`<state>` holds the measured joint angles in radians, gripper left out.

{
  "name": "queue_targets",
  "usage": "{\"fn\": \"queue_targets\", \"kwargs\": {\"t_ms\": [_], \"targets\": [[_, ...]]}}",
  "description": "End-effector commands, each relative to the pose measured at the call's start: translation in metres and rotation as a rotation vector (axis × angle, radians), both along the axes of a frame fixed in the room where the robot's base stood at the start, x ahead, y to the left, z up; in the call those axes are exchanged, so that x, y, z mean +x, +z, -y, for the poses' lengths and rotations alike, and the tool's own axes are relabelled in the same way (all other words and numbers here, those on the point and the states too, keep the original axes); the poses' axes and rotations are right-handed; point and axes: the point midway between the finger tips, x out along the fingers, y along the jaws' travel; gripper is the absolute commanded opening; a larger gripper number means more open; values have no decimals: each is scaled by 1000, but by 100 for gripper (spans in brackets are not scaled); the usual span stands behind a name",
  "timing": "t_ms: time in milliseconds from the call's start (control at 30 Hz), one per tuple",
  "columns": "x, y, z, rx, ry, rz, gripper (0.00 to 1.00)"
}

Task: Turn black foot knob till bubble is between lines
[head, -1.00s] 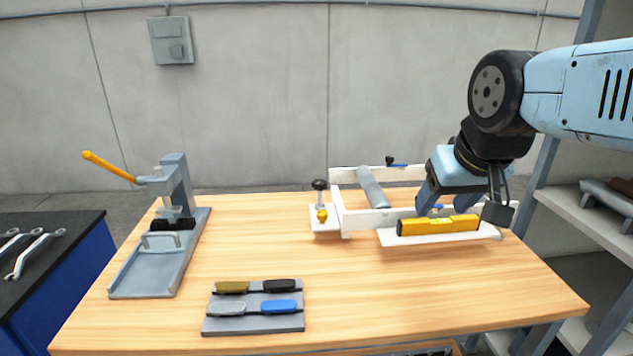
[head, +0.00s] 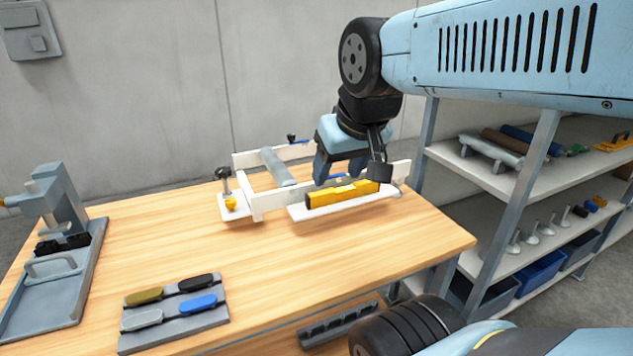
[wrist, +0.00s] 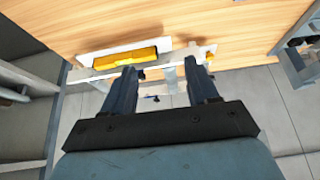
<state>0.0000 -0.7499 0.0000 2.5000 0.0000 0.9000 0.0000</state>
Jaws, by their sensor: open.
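A black foot knob (head: 223,173) stands upright on a screw at the left end of a white frame (head: 268,205), above a small yellow piece (head: 231,203). A second small black knob (head: 291,138) shows at the frame's back. A yellow level (head: 325,196) lies on a white ledge along the frame's front; its bubble is too small to read. My gripper (head: 340,178) is over the right part of the frame, just behind the level and away from the left knob. In the wrist view my gripper (wrist: 164,70) is open and empty, with the level (wrist: 125,57) beyond the left finger.
A grey roller (head: 277,167) lies across the frame. A tray of colored handles (head: 175,312) and a grey lever press (head: 58,215) stand on the left of the wooden table (head: 330,255). The front middle is clear. A shelf rack (head: 500,175) stands at the right.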

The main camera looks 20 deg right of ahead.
Motion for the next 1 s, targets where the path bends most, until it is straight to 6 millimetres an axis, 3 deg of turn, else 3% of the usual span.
{"fn": "queue_targets", "kwargs": {"t_ms": [633,800,1000], "targets": [[0,0,0,0,0,0,59],[0,0,0,0,0,0,73],[6,-3,1,-40,37,-40,73]]}}
